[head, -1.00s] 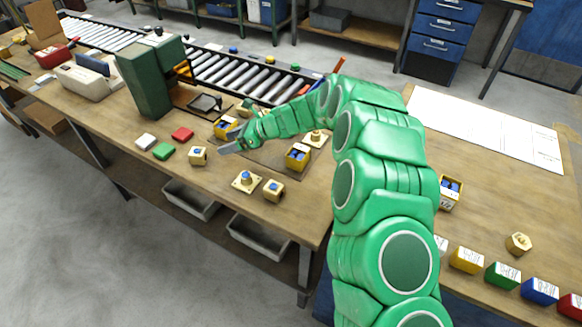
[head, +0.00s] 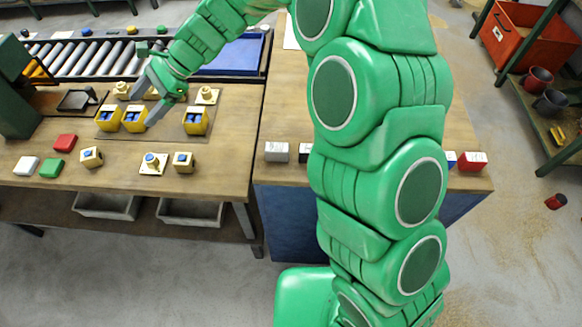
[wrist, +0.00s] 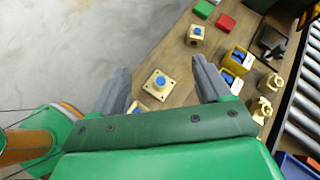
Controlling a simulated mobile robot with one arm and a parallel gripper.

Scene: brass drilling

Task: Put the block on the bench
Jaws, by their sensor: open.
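Several block-like things stand on the wooden bench (head: 225,172); I cannot tell which is the task's block. Three yellow blocks with blue inserts stand there: left (head: 107,119), middle (head: 133,119) and right (head: 195,121). Nearer the front edge are two small beige blocks with blue faces (head: 91,157) (head: 183,162) and a beige plate with a blue knob (head: 153,163). My gripper (head: 152,100) is above the bench near the middle yellow block. In the wrist view my gripper (wrist: 163,86) is open and empty, with the plate (wrist: 158,86) seen between its jaws, below.
Red (head: 65,142), green (head: 51,168) and white (head: 26,166) pieces lie at the bench's left. A roller conveyor (head: 100,58) runs behind. A grey-white block (head: 277,152) and a red block (head: 472,161) sit on the right table; my arm hides much of it.

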